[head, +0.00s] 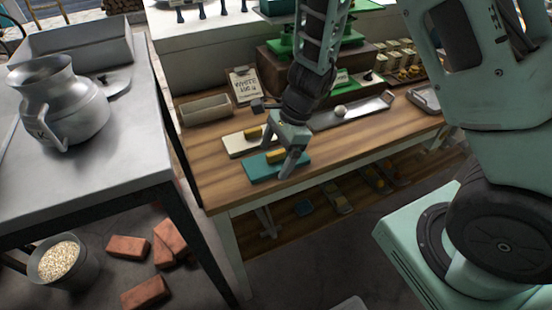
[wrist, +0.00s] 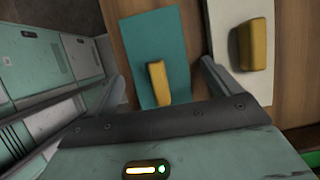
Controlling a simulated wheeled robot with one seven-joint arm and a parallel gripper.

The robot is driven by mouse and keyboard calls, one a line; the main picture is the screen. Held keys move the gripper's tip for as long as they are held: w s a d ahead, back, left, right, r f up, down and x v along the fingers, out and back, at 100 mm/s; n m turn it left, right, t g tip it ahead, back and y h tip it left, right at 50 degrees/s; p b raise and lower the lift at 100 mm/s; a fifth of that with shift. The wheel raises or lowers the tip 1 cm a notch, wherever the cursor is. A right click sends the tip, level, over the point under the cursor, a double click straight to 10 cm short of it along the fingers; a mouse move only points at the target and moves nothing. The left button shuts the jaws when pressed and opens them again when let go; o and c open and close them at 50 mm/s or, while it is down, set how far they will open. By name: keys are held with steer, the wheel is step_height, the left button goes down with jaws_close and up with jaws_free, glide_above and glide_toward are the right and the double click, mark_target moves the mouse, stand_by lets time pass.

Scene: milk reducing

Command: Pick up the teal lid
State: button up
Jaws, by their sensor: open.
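The teal lid (head: 262,170) is a flat rectangular board with a yellow handle (head: 276,156), lying on the wooden table near its front edge. In the wrist view the teal lid (wrist: 146,42) is at the centre, with its yellow handle (wrist: 158,84) between my open fingers. My gripper (head: 287,160) is over the lid, fingers pointing down; the wrist view shows its fingers (wrist: 164,82) on either side of the handle, with nothing held. How high the fingertips are above the lid is hard to tell.
A cream lid (head: 236,146) with a yellow handle lies just behind the teal one. A metal table with a jug (head: 65,105) is at left.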

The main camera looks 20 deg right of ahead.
steer(key=shift+c, duration=0.3)
steer(key=c, duration=1)
